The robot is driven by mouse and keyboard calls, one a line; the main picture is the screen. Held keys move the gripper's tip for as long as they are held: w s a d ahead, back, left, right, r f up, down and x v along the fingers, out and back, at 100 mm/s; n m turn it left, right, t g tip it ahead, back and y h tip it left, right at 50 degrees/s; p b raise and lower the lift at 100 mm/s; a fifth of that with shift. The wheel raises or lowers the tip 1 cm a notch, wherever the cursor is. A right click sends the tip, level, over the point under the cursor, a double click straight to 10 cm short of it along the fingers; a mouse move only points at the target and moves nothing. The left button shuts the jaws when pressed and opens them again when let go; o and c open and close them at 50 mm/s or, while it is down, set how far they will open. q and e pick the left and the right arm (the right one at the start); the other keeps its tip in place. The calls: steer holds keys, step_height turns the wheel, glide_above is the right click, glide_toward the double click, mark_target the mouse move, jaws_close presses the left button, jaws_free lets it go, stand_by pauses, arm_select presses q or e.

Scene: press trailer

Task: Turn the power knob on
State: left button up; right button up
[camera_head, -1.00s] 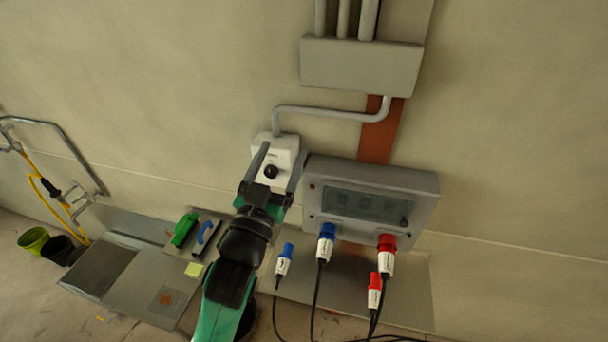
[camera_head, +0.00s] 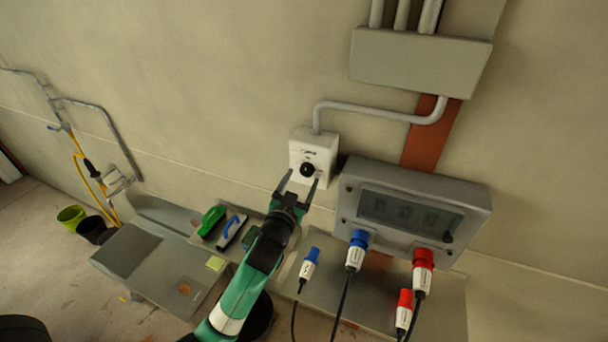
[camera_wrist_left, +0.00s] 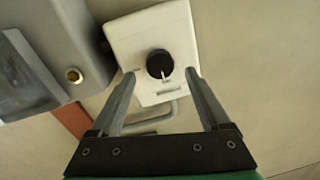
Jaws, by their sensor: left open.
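The black round power knob (camera_head: 307,169) sits on the front of a white wall box (camera_head: 323,146). In the left wrist view the knob (camera_wrist_left: 159,64) has a white pointer mark at its lower edge, directed towards the bottom of the picture. Small lettering beside it is too blurred to read. My left gripper (camera_head: 301,178) is open and empty, its tips just below the knob in the head view. In the wrist view its two fingers (camera_wrist_left: 160,74) stand to either side of the knob, apart from it. My right gripper is in neither view.
A grey panel (camera_head: 475,210) with a window and plugged blue and red connectors (camera_head: 422,268) stands right of the box. Cables hang below. A pipe (camera_head: 375,112) runs above.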

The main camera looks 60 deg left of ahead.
mark_target(307, 170)
arm_select(q)
steer(key=shift+x, duration=1.3)
jaws_close()
